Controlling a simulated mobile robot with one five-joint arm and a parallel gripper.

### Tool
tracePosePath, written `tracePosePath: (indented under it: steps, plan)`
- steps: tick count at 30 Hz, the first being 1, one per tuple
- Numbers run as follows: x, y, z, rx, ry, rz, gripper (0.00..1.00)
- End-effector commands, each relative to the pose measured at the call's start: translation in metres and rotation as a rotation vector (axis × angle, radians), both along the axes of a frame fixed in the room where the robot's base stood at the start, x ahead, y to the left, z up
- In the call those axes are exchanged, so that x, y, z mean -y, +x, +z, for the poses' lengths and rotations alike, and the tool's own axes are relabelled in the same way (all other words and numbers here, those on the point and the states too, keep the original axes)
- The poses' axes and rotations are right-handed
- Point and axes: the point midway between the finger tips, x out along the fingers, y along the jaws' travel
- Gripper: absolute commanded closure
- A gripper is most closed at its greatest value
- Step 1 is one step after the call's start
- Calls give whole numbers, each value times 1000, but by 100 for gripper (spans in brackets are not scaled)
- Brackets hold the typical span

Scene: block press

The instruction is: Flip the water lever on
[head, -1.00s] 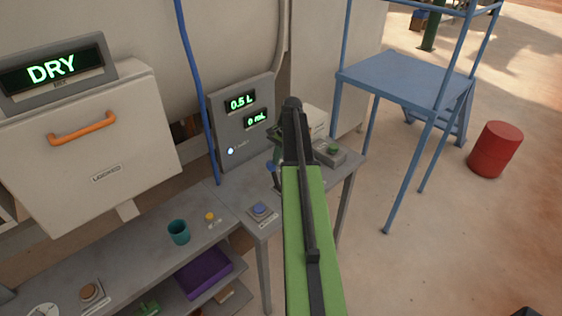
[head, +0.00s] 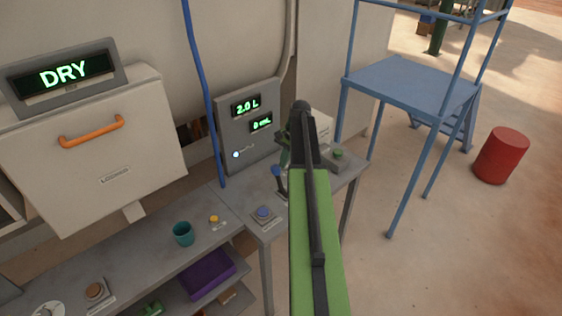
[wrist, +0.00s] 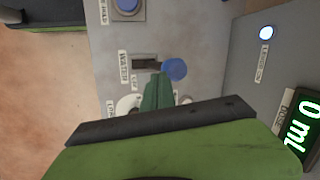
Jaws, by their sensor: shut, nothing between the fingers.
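The water lever has a round blue knob (wrist: 174,69) beside a dark slot in the grey bench top, next to a label reading WATER. In the head view the blue knob (head: 277,170) shows on a dark stem, just left of my arm. My gripper (wrist: 157,92) is shut and empty, its green fingertips close to the knob. I cannot tell whether they touch it. In the head view my gripper (head: 286,152) is partly hidden by my arm. The grey panel (head: 232,110) behind reads 2.0 L and 0 mL, with a small lit lamp (wrist: 266,32).
A blue button (head: 263,212) sits on the bench in front of the lever. A green button box (head: 338,156) stands right of it.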

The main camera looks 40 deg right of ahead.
Motion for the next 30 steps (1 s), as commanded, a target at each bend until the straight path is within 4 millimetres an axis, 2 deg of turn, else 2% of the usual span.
tracePosePath:
  steps: [1, 2, 3, 6, 13, 17, 30]
  plan:
    - [1, -8, 12, 0, 0, -1, 100]
    - [2, -11, 16, 0, 0, -2, 100]
    - [5, -11, 31, 0, 0, -2, 100]
    - [10, -12, 56, -1, 0, -3, 100]
    - [17, -14, 101, -1, 0, -1, 100]
    - [19, -15, 109, -2, 0, 0, 100]
    - [19, -15, 106, -2, -1, 1, 100]
